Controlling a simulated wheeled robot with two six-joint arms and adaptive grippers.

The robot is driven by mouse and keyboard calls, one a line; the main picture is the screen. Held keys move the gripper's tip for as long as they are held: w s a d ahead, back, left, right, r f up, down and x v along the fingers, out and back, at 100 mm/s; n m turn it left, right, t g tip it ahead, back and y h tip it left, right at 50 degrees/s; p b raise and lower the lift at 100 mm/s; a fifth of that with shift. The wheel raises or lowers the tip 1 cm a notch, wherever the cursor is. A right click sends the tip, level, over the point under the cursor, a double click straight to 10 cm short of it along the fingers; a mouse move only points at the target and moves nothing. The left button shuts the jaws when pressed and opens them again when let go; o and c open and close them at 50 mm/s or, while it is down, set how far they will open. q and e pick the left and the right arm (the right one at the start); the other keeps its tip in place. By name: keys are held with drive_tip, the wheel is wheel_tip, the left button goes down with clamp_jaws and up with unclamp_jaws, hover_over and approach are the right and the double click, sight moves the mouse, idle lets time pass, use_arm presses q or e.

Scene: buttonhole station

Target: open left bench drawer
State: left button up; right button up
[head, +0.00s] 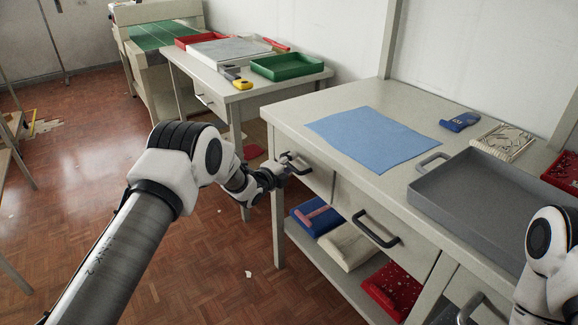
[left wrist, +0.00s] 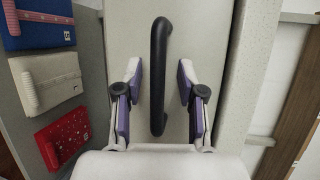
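The bench (head: 290,112) has a left drawer (head: 318,180) in its front, which looks flush with the front. In the left wrist view its pale front (left wrist: 205,35) carries a black bar handle (left wrist: 158,45). My left gripper (head: 291,163) is at this handle in the head view and partly covers it. In the left wrist view my left gripper (left wrist: 159,78) is open, with one finger on each side of the handle and a gap on both sides. My right gripper is out of view; only part of my right arm shows at the lower right.
Another drawer handle (head: 375,229) juts out to the right. Blue, cream and red folded items (head: 392,288) lie on the shelf below. A blue cloth (head: 372,138) and grey tray (head: 480,200) are on the bench top. The floor in front is mostly clear.

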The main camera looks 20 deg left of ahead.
use_arm(q)
drive_tip(key=shift+f, duration=0.1)
drive_tip(key=shift+c, duration=0.2)
drive_tip(key=shift+a, duration=0.1)
clamp_jaws()
drive_tip(key=s+a+p, duration=0.6)
drive_tip(key=s+a, duration=0.3)
drive_tip(key=s, duration=0.3)
drive_tip(key=s+a+p, duration=0.7)
drive_tip(key=s+a, duration=0.3)
drive_tip(key=s, duration=0.3)
drive_tip(key=shift+s+a, duration=0.15)
drive_tip(key=shift+a, duration=0.05)
drive_tip(key=shift+f, duration=0.1)
drive_tip(key=shift+o, duration=0.2)
unclamp_jaws()
